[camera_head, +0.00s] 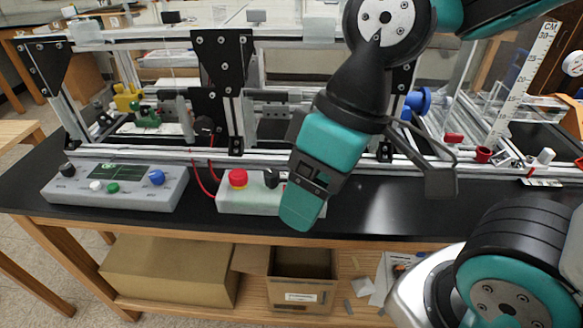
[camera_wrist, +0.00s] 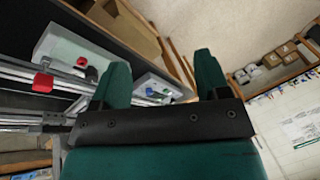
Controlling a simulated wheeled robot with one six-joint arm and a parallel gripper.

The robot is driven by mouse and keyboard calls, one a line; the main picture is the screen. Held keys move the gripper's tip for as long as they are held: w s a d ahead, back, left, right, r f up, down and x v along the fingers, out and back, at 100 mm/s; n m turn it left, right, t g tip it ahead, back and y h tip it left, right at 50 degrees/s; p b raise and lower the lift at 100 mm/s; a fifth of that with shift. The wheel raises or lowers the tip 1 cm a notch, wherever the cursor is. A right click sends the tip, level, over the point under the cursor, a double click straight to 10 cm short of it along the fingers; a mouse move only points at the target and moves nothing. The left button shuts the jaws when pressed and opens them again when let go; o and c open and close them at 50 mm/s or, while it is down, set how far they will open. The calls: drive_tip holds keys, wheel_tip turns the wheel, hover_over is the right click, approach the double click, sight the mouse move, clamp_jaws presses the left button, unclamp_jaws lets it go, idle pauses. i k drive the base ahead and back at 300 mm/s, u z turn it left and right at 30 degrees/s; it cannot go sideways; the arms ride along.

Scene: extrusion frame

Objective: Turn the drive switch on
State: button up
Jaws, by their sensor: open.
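A light grey control box (camera_head: 240,200) sits on the black bench top in the head view. It carries a red mushroom button (camera_head: 238,178) and, to its right, a small black knob or switch (camera_head: 271,178); no label is readable, and I cannot tell its setting. My gripper (camera_head: 300,212) points down in front of this box's right part and hides it. In the wrist view my gripper (camera_wrist: 161,75) shows two teal fingers wide apart with nothing between them. I cannot tell from the head view whether a finger touches the box.
A grey console (camera_head: 115,188) with a screen and coloured knobs stands at the left. The aluminium extrusion frame (camera_head: 160,153) runs behind both boxes, with red cables near it. Cardboard boxes (camera_head: 168,270) lie on the shelf below. Bare bench top lies right of my gripper.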

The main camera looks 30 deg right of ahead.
sight(271, 176)
drive_tip(key=k, duration=1.25)
drive_tip(key=u, duration=0.7)
drive_tip(key=i, duration=1.3)
drive_tip(key=z, duration=0.55)
